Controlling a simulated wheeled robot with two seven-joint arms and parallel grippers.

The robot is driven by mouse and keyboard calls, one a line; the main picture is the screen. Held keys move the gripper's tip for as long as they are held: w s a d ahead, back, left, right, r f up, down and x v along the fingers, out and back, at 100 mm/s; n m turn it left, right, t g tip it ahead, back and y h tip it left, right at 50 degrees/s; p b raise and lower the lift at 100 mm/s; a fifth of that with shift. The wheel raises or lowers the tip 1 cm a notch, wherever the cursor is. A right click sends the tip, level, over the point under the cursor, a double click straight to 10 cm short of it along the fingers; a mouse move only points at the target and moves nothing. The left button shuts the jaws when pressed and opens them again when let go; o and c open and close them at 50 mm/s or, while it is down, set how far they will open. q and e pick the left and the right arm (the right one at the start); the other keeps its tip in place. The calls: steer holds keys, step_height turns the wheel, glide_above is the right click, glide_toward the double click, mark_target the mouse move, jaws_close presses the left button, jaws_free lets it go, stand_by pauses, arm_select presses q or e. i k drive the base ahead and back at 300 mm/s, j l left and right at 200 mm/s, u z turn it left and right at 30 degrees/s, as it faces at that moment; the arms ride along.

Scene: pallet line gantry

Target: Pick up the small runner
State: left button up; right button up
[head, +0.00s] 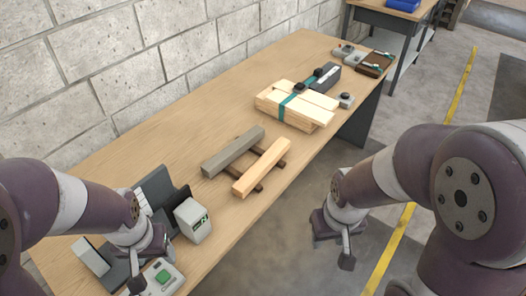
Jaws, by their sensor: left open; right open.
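Two bar-shaped pieces lie side by side near the middle of the wooden table: a grey bar (233,151) and a pale wooden bar (260,168). Both rest across dark brown strips (275,156). I cannot tell for sure which piece is the small runner; the pale bar looks slightly shorter. My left gripper (151,266) is open and empty over the near left end of the table, beside a device with a green button. My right gripper (331,250) is open and empty off the table's right edge, above the floor. Both are apart from the bars.
A strapped stack of pale boards (296,106) lies farther back on the table (185,113). A small grey box (192,220) and a dark holder (153,188) stand near my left gripper. Bare tabletop surrounds the bars. A block wall runs along the left.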

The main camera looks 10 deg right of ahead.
mark_target(215, 165)
steer(key=u, duration=0.8)
steer(key=i+l+u, duration=0.1)
steer(key=l+u, duration=0.65)
steer(key=i+l+u, duration=0.1)
steer(key=l+u, duration=0.5)
steer(key=u, duration=0.2)
steer(key=k+l, duration=0.1)
steer(key=l, duration=0.3)
steer(key=l+u, duration=0.1)
steer(key=l, duration=0.25)
steer(key=k+l, duration=0.15)
steer(key=l, duration=0.25)
steer(key=k+l, duration=0.1)
steer(key=l, duration=0.25)
steer(key=k+l+u, duration=0.1)
steer(key=l, duration=0.3)
